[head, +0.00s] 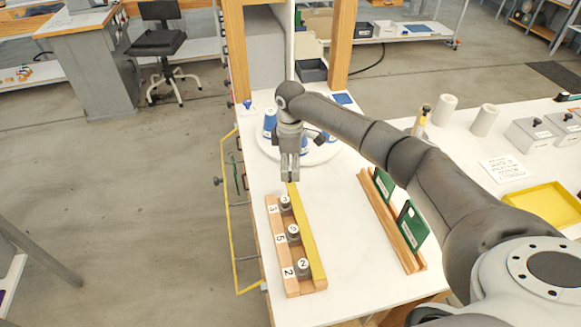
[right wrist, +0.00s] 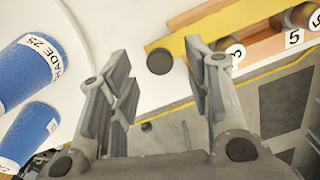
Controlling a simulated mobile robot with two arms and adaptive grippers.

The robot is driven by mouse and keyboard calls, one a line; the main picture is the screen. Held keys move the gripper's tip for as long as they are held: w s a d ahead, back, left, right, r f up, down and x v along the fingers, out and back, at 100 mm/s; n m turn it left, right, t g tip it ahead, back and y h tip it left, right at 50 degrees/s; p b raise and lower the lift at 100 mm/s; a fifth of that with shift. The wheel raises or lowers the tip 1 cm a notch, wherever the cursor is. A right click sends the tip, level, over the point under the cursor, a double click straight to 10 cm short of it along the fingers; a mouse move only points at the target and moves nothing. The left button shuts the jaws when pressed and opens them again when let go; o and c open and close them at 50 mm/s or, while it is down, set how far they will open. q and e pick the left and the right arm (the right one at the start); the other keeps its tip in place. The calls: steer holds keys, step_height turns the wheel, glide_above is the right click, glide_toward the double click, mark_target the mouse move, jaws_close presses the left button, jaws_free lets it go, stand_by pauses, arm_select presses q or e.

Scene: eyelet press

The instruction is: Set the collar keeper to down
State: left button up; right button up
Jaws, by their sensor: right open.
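The collar keeper seems to be the long yellow bar (head: 306,232) along the right side of a wooden rack (head: 292,290). The rack holds grey collars numbered 3 (head: 285,202), 5 (head: 293,233) and 2 (head: 302,266). I cannot tell whether the bar is raised or lowered. My right gripper (head: 290,179) points down at the bar's far end. In the right wrist view my right gripper (right wrist: 160,80) is open and empty. A dark round knob (right wrist: 159,61) by the end of the yellow bar (right wrist: 208,37) shows between its fingers, apparently not touched. My left gripper is out of view.
Blue cones (head: 269,121) stand on a white round plate (head: 322,152) behind my right gripper. A wooden rail (head: 392,224) with green cards (head: 411,226) stands to the right. The white tabletop (head: 345,245) between rack and rail is clear. A yellow tray (head: 547,204) lies far right.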

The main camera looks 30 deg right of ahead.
steer(key=shift+f, duration=0.85)
steer(key=shift+c, duration=0.5)
jaws_close()
steer(key=shift+a+h+p, duration=0.2)
steer(key=shift+h+p, duration=0.1)
steer(key=shift+p, duration=0.05)
steer(key=shift+a+f+h, duration=0.1)
steer(key=shift+h, duration=0.3)
steer(key=shift+o, duration=0.5)
jaws_free()
